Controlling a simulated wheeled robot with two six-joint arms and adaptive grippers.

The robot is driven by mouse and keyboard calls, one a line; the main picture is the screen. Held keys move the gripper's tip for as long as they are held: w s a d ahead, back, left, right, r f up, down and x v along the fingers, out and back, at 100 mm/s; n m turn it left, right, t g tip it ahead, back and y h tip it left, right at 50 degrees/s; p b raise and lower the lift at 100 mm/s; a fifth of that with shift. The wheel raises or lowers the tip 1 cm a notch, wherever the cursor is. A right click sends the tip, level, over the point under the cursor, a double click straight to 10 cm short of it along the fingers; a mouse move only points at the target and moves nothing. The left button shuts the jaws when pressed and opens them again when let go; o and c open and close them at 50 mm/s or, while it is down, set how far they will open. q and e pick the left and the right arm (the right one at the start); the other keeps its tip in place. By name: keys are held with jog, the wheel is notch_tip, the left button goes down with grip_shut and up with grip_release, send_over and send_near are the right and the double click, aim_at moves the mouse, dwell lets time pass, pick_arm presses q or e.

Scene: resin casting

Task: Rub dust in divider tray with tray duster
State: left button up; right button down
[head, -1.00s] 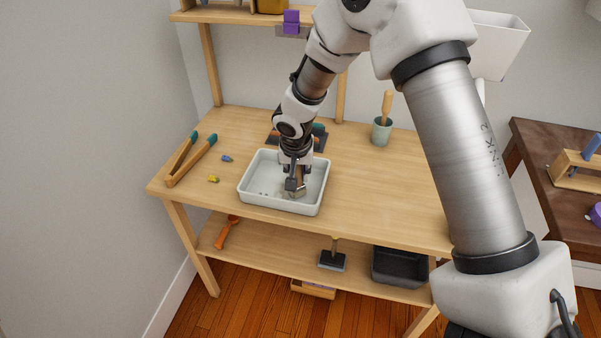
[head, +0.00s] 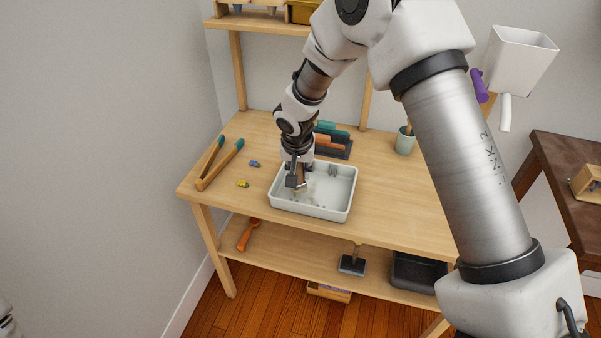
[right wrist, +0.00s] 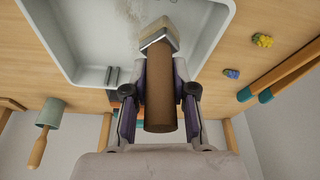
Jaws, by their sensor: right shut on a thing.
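The divider tray (head: 313,212) is a white, shallow, open tray on the wooden workbench. Its wall also shows in the right wrist view (right wrist: 212,38). Faint greyish dust (right wrist: 132,12) marks the tray floor. My right gripper (head: 297,181) is shut on the tray duster (right wrist: 160,100), gripping its brown cylindrical handle. The duster's pale metal-banded head (right wrist: 160,36) points down into the left part of the tray. Whether its bristles touch the floor is hard to tell. My left gripper is out of view.
Wooden tongs with teal ends (head: 219,164) and small blue (head: 254,163) and yellow (head: 243,183) pieces lie left of the tray. A dark rack with coloured handles (head: 333,143) stands behind it. A green cup (head: 404,142) is back right. The bench right of the tray is clear.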

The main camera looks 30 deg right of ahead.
jog(key=shift+d+p+v, duration=0.15)
jog(key=shift+p+v, duration=0.15)
jog(key=shift+v, duration=0.25)
jog(key=shift+d+p+v, duration=0.15)
jog(key=shift+p+v, duration=0.15)
jog(key=shift+v, duration=0.3)
jog(key=shift+w+a+r+p, duration=0.1)
jog(key=shift+w+r+p, duration=0.1)
jog(key=shift+r+p, duration=0.8)
jog(key=shift+s+r+p, duration=0.15)
jog(key=shift+r+p, duration=0.3)
jog(key=shift+r, duration=0.3)
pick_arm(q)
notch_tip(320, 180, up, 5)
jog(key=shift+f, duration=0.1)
pick_arm(e)
jog(key=shift+f, duration=0.1)
